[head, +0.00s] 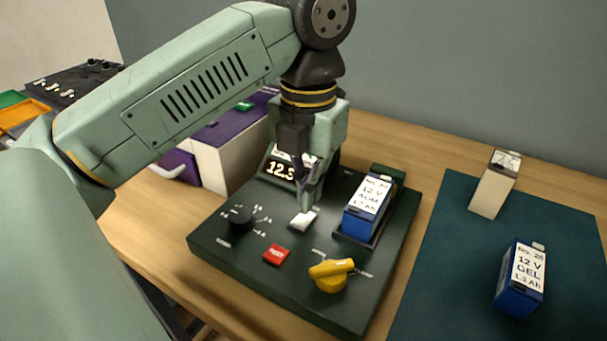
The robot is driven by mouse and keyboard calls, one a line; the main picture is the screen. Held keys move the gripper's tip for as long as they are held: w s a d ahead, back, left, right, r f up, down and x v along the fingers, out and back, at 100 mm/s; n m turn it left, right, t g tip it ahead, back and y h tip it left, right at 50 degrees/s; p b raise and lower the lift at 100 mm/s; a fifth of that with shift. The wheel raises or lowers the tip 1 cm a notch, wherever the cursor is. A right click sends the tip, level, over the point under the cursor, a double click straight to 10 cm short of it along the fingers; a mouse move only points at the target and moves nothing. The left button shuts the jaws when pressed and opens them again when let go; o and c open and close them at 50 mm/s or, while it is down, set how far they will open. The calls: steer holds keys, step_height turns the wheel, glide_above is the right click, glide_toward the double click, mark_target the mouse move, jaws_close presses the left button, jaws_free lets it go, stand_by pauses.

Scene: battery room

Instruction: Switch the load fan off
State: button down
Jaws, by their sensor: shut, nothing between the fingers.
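A dark green test panel (225,244) lies on the wooden table. A white rocker switch (303,219) sits near its middle. My gripper (306,205) points down with its fingers shut and empty, their tips just above or on this switch; I cannot tell whether they touch. The panel also has a black dial (241,219), a red button (277,254) and a yellow rotary knob (331,272). A lit display (280,170) reads about 12.3, partly hidden behind my gripper. No turning fan is clearly visible, and the labels by the controls are too small to read.
A blue 12 V AGM battery (366,207) stands in the panel's right side. A dark teal mat (440,235) to the right holds a blue GEL battery (520,279) and a pale battery (494,184). A purple and white case (215,160) stands behind left.

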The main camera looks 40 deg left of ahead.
steer(key=shift+r+p, duration=1.45)
steer(key=shift+r, duration=0.9)
steer(key=shift+s+f, duration=0.1)
